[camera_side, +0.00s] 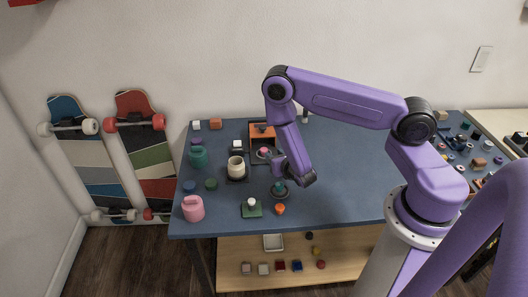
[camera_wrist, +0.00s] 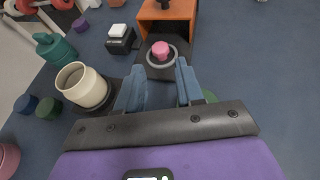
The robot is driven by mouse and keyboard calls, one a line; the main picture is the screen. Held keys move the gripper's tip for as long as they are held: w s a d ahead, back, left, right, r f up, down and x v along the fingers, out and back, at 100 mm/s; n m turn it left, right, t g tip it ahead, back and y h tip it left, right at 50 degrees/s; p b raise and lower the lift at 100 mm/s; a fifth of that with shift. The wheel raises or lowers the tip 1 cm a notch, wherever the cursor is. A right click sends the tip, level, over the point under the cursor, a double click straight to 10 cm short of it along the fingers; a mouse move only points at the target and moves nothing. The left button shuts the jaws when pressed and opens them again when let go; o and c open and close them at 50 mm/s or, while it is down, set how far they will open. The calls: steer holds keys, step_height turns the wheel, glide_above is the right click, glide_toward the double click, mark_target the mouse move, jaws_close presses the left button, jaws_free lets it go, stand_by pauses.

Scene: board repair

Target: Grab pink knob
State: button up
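The pink knob (camera_wrist: 160,49) sits inside a grey ring on a dark base, in front of an orange open box (camera_wrist: 166,12). In the side view the pink knob (camera_side: 263,151) shows just left of my gripper (camera_side: 280,166). In the wrist view my gripper (camera_wrist: 157,84) has its two blue fingers spread apart with nothing between them. The knob lies beyond the fingertips, roughly in line with the gap, and appears apart from both fingers.
A cream cup (camera_wrist: 82,88) stands close to the left finger. A dark block with a white top (camera_wrist: 119,33) is at the upper left. A teal container (camera_wrist: 55,47) is farther left. The blue tabletop (camera_wrist: 250,70) is clear on the right.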

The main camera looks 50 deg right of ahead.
mark_target(264, 149)
steer(key=shift+f+x, duration=0.1)
steer(key=shift+x, duration=2.2)
steer(key=shift+f+x, duration=0.15)
steer(key=shift+x, duration=2.2)
steer(key=shift+a, duration=0.1)
steer(key=c, duration=0.7)
